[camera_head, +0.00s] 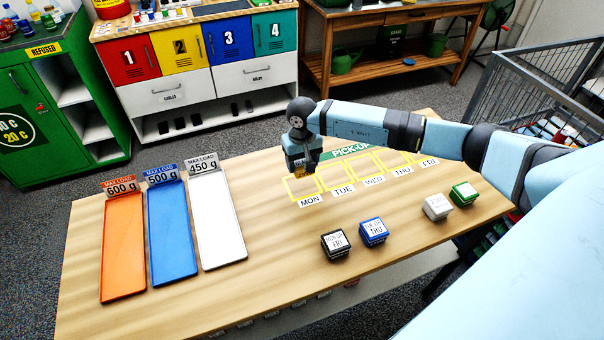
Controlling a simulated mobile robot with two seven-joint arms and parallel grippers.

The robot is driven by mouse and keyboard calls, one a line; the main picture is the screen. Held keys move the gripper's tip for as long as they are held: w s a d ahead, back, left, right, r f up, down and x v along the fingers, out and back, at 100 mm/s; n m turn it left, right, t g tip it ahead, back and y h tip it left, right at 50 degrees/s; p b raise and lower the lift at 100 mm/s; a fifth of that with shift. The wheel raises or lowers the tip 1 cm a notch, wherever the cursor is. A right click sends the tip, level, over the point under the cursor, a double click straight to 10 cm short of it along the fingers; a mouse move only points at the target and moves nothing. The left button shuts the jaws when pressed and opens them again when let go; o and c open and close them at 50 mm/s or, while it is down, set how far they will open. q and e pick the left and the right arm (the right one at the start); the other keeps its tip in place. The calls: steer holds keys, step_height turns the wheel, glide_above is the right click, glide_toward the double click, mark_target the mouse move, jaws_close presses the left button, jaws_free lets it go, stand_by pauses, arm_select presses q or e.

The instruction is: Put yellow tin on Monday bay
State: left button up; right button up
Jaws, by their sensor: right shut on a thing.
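My right arm reaches in from the right, and its gripper (302,168) points down at the left end of the row of day bays. It is shut on the yellow tin (303,165), of which only a small, dark yellowish part shows. The Monday bay (293,199) is a yellow outline on the table, with a MON label (311,200) in front of it. The gripper is at the bay's back edge in the picture and hides part of it. I cannot tell how high the tin is. My left gripper is not in view.
A black tin (336,244), a blue tin (373,232), a white tin (437,207) and a green tin (463,194) stand in front of the bays. Orange (122,250), blue (170,235) and white (218,225) trays lie at left. Bare table lies between trays and bays.

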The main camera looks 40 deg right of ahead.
mark_target(302, 185)
step_height(302, 185, down, 6)
steer(key=shift+r+p, duration=0.15)
steer(key=shift+p, duration=0.15)
steer(key=shift+f, duration=0.2)
steer(key=shift+f+b, duration=0.2)
steer(key=shift+b, duration=0.1)
steer(key=o, duration=1)
steer(key=shift+r, duration=0.1)
